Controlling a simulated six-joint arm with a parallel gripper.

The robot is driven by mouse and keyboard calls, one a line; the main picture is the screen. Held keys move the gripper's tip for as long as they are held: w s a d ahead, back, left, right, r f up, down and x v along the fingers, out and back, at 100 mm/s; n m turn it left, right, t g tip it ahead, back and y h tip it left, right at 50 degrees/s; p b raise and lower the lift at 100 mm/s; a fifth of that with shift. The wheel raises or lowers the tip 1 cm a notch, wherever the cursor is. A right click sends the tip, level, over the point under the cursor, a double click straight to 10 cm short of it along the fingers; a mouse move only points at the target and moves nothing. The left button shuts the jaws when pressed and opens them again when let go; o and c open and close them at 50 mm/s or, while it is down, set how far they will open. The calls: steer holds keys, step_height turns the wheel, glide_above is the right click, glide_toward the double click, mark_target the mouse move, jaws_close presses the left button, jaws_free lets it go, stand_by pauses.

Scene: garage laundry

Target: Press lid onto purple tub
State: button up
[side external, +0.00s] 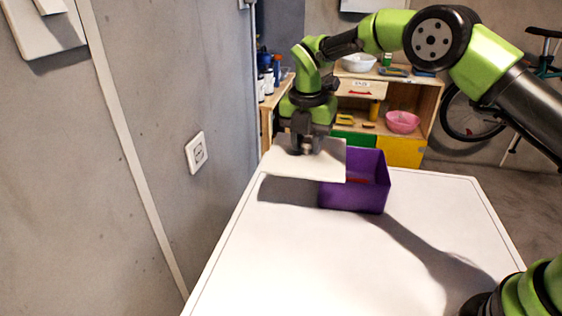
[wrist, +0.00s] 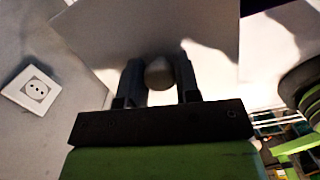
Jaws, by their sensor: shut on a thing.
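The purple tub (side external: 353,198) stands open at the top on the white table, with something red inside it. The lid (side external: 305,162) is a flat whitish plate held above the table, left of the tub and overlapping its left part in the side external view. My gripper (side external: 308,148) is shut on the lid's round knob. In the wrist view the two fingers of my gripper (wrist: 158,80) hold the knob, and the lid (wrist: 140,30) fills the upper middle. A bit of purple tub (wrist: 262,4) shows at the top right edge.
The white table (side external: 300,265) is clear in front of the tub. A concrete wall with a socket (side external: 196,152) is close on the left. Behind the table stands a wooden shelf (side external: 420,98) with a pink bowl (side external: 402,121) and other items.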

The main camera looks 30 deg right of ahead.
steer(key=s+d+r, duration=0.2)
steer(key=d+r, duration=0.1)
steer(key=d, duration=0.9)
step_height(320, 180, down, 6)
steer(key=shift+s, duration=0.25)
steer(key=shift+f, duration=0.7)
stand_by(1.6)
steer(key=o, duration=1.5)
steer(key=shift+r, duration=0.1)
steer(key=shift+r, duration=3.45)
steer(key=shift+c, duration=0.4)
